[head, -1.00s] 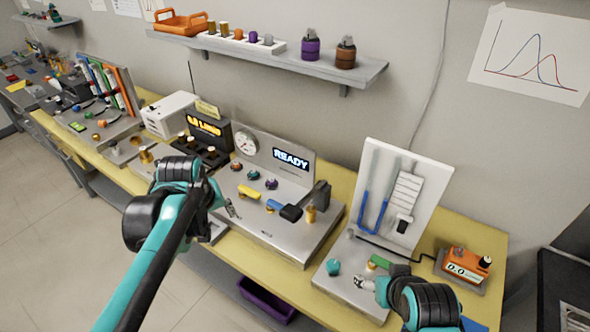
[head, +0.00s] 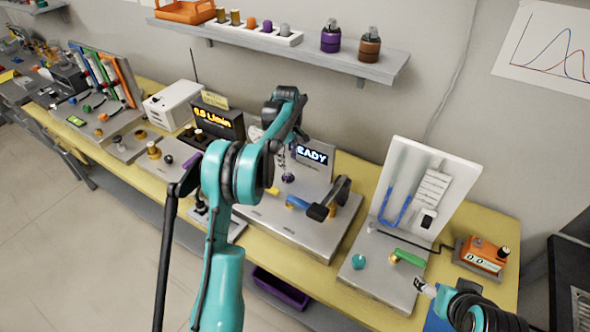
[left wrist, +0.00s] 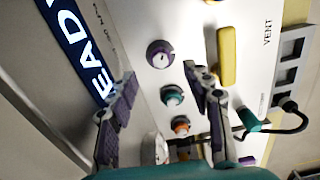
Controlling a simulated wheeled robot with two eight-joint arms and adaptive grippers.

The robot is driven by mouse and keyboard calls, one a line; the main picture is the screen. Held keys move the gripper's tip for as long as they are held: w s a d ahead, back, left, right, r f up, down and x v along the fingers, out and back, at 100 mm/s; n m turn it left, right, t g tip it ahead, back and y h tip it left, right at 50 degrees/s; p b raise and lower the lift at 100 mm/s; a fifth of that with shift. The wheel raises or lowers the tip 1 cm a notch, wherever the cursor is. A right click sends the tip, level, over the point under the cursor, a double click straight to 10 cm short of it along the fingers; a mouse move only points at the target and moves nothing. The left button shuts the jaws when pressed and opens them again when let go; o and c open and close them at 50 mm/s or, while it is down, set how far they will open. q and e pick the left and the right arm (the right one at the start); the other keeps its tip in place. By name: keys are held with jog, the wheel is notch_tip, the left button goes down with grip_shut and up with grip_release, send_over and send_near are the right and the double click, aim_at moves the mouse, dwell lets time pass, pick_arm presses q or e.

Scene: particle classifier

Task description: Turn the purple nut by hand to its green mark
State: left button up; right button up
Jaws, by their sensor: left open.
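The purple nut (left wrist: 160,53) stands on the grey panel below the READY display (left wrist: 77,38). A pale mark shows on its dark face; I cannot make out a green mark. In the head view the nut (head: 288,178) is just below my left gripper (head: 290,150). In the left wrist view my left gripper (left wrist: 162,74) is open, with its fingers apart and the nut beyond their tips, not gripped. My right gripper (head: 426,288) is low at the right, beside the right-hand plate; its jaws are too small to judge.
A teal knob (left wrist: 172,96) and an orange knob (left wrist: 180,125) stand in line with the nut. A yellow bar (left wrist: 228,55) lies beside them. The READY display (head: 312,154) stands behind.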

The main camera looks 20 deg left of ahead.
aim_at(288, 172)
pick_arm(q)
notch_tip(288, 172, down, 7)
jog(key=shift+r+b, duration=0.15)
jog(key=shift+b, duration=0.65)
grip_shut()
